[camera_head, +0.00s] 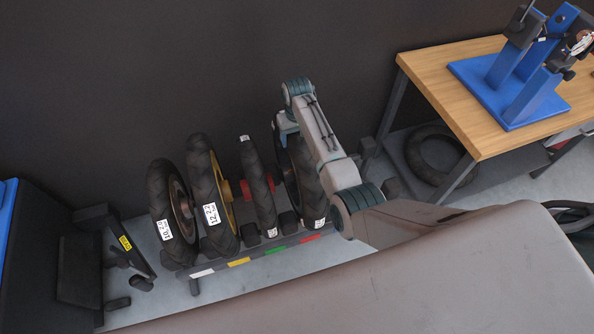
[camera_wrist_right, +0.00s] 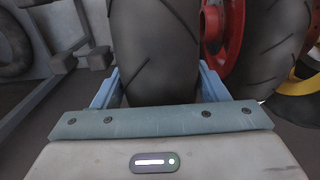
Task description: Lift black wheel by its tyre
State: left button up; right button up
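The black wheel (camera_head: 306,178), with a dark rim and black tyre, stands upright at the right end of the wheel rack (camera_head: 250,262). My right arm partly covers it. My right gripper (camera_head: 287,122) is at the upper back of its tyre. In the right wrist view the tyre (camera_wrist_right: 155,45) stands between the two blue fingers of the gripper (camera_wrist_right: 160,85), one finger on each side. The fingers are close to the tyre's sides; whether they press on it cannot be told. My left gripper is not in view.
A red-rimmed wheel (camera_head: 258,188) stands close to the left, then a yellow-rimmed wheel (camera_head: 210,195) and a bronze-rimmed wheel (camera_head: 170,213). A wooden bench (camera_head: 450,75) with a blue stand (camera_head: 515,85) is at right; a loose tyre (camera_head: 433,155) lies underneath. A dark wall is behind.

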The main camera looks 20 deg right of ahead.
jog(key=c, duration=0.7)
jog(key=shift+o, duration=0.2)
jog(key=shift+w+r, duration=0.2)
jog(key=shift+w, duration=0.05)
jog(key=shift+w+r, duration=0.1)
jog(key=shift+r, duration=0.45)
notch_tip(320, 180, up, 9)
jog(key=shift+f+b, duration=0.1)
jog(key=shift+b, duration=0.25)
